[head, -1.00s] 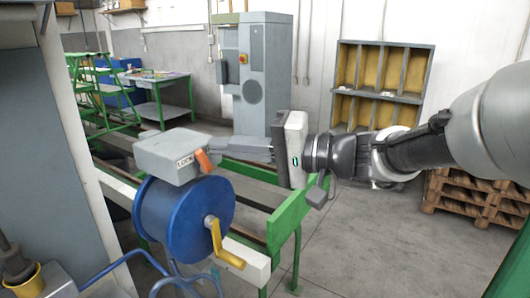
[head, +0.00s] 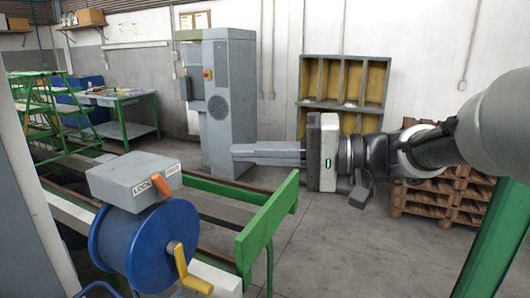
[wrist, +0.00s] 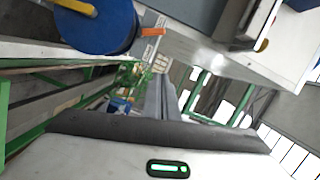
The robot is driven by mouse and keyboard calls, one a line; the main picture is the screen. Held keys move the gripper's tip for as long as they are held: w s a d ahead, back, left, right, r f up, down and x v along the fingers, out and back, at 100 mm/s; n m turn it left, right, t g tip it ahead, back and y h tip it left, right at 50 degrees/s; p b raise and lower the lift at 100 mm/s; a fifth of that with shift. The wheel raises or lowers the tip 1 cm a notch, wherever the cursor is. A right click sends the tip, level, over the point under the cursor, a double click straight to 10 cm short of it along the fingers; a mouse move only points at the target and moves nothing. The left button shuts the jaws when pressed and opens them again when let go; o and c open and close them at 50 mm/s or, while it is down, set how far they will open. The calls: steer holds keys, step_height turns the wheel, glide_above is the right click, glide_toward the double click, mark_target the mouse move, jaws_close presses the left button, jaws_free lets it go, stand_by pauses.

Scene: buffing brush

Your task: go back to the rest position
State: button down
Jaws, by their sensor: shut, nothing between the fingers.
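My gripper (head: 236,153) is shut and empty. In the head view it points left from the arm at right, held in the air over the far end of the green rail frame (head: 265,220), in front of the grey machine cabinet. In the wrist view the shut fingers (wrist: 165,97) point away from the camera with nothing between them. No buffing brush can be made out in either view.
A grey box marked LOCK (head: 132,180) sits above a blue reel (head: 145,245) with a yellow crank (head: 187,270). The grey cabinet (head: 228,100) stands behind the gripper. A shelf (head: 343,85) and wooden pallets (head: 440,198) are at right. Floor between is clear.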

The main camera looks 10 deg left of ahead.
steer(key=s+d+f+m+h, duration=0.1)
steer(key=s+d+f+h, duration=0.6)
steer(key=s+f, duration=0.4)
steer(key=s+d+f+m+t+h, duration=0.1)
steer(key=d+f+h, duration=0.2)
steer(key=d+h, duration=0.15)
steer(key=s+d+f+t+h, duration=0.1)
steer(key=d+f+t+h, duration=0.15)
steer(key=d, duration=0.35)
steer(key=d+t+h+p, duration=0.1)
steer(key=d+h+p, duration=0.15)
steer(key=d, duration=0.45)
step_height(320, 180, up, 14)
steer(key=p, duration=1.2)
steer(key=shift+s+h, duration=0.35)
steer(key=shift+a, duration=0.1)
